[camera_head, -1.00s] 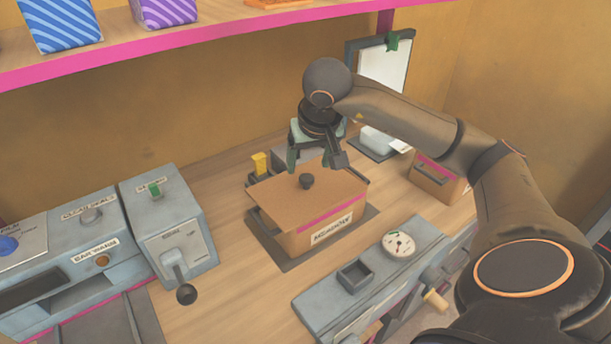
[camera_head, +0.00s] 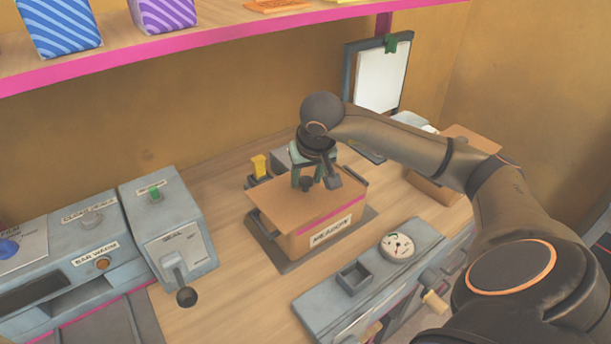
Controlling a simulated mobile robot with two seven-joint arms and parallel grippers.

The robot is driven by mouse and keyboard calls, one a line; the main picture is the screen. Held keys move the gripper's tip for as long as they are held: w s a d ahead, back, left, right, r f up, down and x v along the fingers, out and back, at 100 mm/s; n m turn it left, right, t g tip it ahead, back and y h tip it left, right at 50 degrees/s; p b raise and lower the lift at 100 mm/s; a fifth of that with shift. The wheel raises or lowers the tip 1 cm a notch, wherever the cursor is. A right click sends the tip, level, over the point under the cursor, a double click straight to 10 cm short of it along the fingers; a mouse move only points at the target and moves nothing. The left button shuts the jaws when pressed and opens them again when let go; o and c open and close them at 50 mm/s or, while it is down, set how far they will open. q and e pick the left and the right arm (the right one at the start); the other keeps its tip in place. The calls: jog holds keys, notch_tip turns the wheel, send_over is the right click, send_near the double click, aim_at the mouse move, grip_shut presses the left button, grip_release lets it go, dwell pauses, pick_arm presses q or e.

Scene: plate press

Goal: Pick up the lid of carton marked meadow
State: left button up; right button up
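The carton marked MEADOW (camera_head: 331,232) is a brown box with a pink stripe, standing on a dark tray (camera_head: 283,262) on the wooden counter. Its flat brown lid (camera_head: 280,208) lies on top, slightly askew, with a small dark knob (camera_head: 306,184) in the middle. My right gripper (camera_head: 315,184) is pointed down over the lid, with its fingers apart around or just beside the knob. I cannot tell whether the fingers touch it. My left gripper is not in view.
A grey machine with a lever (camera_head: 168,237) stands to the left. A grey unit with a dial (camera_head: 397,247) lies in front of the carton. Another brown carton (camera_head: 440,180) stands at the right, partly behind my arm. A pink-edged shelf (camera_head: 230,28) runs above the back.

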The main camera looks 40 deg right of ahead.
grip_shut()
jog(key=shift+r, duration=0.1)
dwell(0.3)
